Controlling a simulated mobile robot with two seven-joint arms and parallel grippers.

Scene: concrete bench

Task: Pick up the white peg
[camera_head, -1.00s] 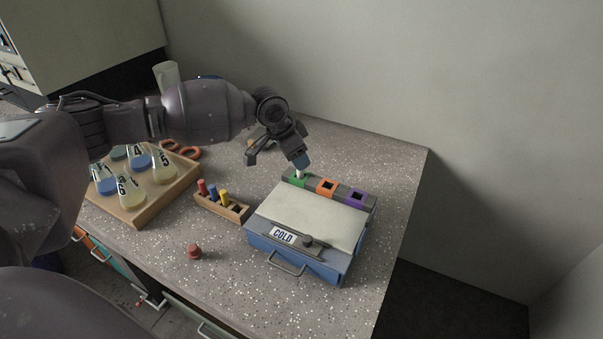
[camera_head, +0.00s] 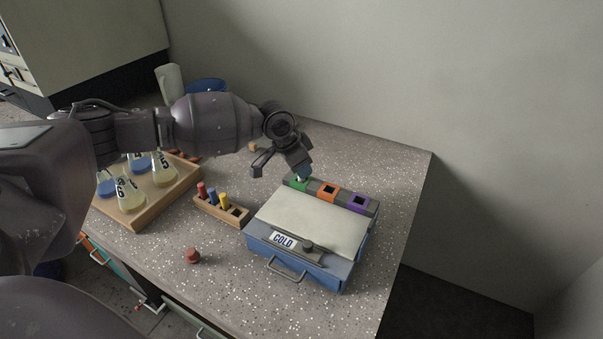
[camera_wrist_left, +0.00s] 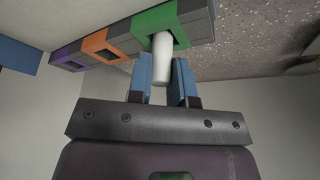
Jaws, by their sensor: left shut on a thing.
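The white peg (camera_wrist_left: 162,62) stands in the green socket (camera_wrist_left: 160,22) at the end of a row of coloured sockets, its lower end hidden in the socket. My left gripper (camera_wrist_left: 163,75) has its two blue-padded fingers on either side of the peg, shut on it. In the head view my left gripper (camera_head: 304,173) comes down over the green socket (camera_head: 297,182) and hides most of the peg. My right gripper is not in view.
Orange (camera_head: 328,191) and purple (camera_head: 359,203) sockets adjoin the green one, behind the blue COLD box (camera_head: 311,268). A wooden rack (camera_head: 215,210) holds red, blue and yellow pegs. A red stopper (camera_head: 193,256) lies in front. Flasks stand in a wooden tray (camera_head: 150,212) at left.

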